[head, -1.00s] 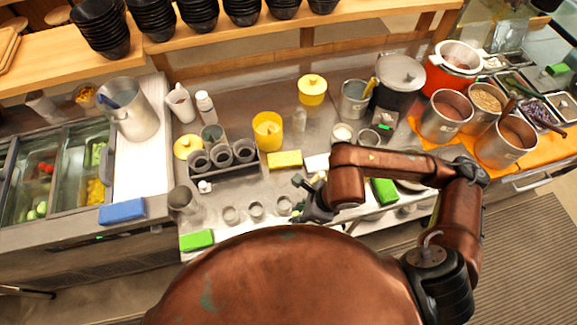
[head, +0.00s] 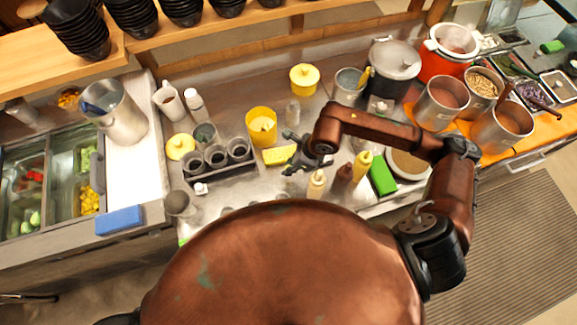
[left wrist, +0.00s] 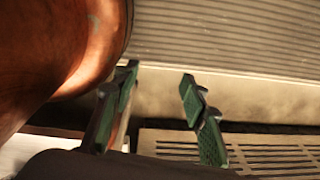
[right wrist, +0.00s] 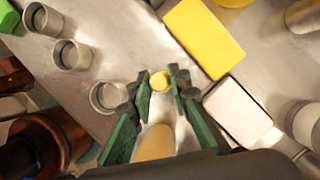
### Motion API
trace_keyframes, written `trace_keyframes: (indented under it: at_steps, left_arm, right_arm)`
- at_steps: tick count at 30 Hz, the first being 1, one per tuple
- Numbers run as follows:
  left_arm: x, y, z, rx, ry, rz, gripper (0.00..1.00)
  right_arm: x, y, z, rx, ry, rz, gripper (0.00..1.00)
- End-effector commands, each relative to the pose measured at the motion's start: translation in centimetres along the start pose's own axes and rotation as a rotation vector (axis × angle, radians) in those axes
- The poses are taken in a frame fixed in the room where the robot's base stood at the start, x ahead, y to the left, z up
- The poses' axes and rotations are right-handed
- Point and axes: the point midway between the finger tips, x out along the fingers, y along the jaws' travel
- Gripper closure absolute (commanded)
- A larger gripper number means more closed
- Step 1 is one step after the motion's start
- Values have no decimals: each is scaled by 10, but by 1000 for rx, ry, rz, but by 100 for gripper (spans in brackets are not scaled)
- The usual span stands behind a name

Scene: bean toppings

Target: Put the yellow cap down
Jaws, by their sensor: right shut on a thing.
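My right gripper (head: 302,155) is over the steel counter, in front of the yellow sponge (head: 280,155) in the head view. In the right wrist view, the right gripper (right wrist: 160,82) is closed around a small round yellow cap (right wrist: 160,81) at its fingertips. A pale beige cylinder (right wrist: 155,143) shows between the fingers lower in that view; I cannot tell whether it joins the cap. The cap cannot be made out in the head view. My left gripper (left wrist: 158,88) is open and empty, with its fingers apart; the head view does not show it.
Three squeeze bottles, including a beige one (head: 316,184) and a yellow one (head: 362,164), stand close to the right gripper. A rack of grey cups (head: 217,172) and a yellow container (head: 256,140) are nearby. A white block (right wrist: 237,110) lies beside the sponge.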

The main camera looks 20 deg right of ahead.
Motion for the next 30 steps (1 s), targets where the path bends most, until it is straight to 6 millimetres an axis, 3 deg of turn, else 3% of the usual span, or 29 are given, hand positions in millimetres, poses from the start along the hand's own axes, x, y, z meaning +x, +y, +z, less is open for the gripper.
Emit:
trace_keyframes:
  at_steps: [4, 8, 18, 26, 27, 30]
  left_arm:
    - [-2, -2, -24, 5, 31, -2, 60]
    - [-2, -2, -35, 7, 45, -2, 60]
    - [-11, -1, -19, 3, 24, -1, 60]
    - [-9, 0, -14, 2, 18, 0, 60]
    - [-8, -1, -15, 3, 18, 0, 60]
    - [-9, -1, -17, 3, 21, 0, 60]
  right_arm:
    - [17, -14, -1, 0, -1, 1, 90]
    - [23, -18, -2, -3, -2, 1, 90]
    - [56, -23, -14, -2, -1, 1, 90]
    - [58, -23, -15, -3, -1, 0, 90]
    - [59, -23, -15, -3, -1, 0, 82]
    - [58, -23, -15, -3, -1, 0, 75]
